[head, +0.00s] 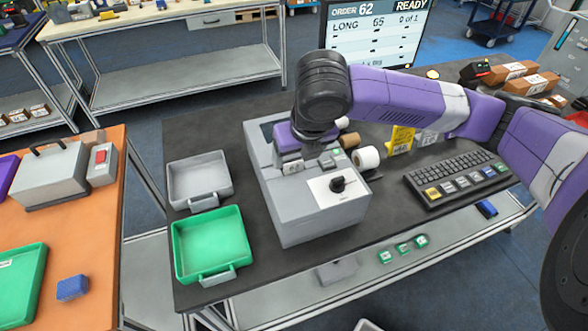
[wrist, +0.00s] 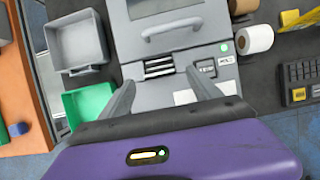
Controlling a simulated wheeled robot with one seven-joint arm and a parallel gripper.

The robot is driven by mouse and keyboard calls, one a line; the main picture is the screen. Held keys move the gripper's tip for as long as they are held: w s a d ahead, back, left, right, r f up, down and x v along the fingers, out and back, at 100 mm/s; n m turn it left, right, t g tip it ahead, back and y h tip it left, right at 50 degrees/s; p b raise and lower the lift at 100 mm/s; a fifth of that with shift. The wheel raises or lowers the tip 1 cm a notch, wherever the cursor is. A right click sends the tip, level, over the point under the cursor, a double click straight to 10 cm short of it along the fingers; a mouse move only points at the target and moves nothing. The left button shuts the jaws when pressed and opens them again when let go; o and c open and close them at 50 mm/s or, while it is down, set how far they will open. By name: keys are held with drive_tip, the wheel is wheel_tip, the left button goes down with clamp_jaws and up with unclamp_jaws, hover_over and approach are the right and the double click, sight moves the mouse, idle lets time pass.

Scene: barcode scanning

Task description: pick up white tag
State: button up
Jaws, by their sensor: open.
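The grey box-shaped machine (head: 306,214) stands on the dark bench. In the wrist view, a slot on the machine's top shows thin white strips (wrist: 158,66), which may be the edge of a white tag; I cannot tell for sure. In the head view, my wrist partly hides the machine's top.
A green tray (head: 244,240) and a grey tray (head: 172,190) lie left of the machine. A white roll (head: 366,158), a yellow stand (head: 401,138) and a keyboard (head: 458,181) are to its right. A black knob (head: 338,184) sticks up from the machine's top.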

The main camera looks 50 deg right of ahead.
sight(294, 172)
drive_tip(key=shift+x, duration=1.3)
clamp_jaws()
drive_tip(key=shift+r, duration=0.1)
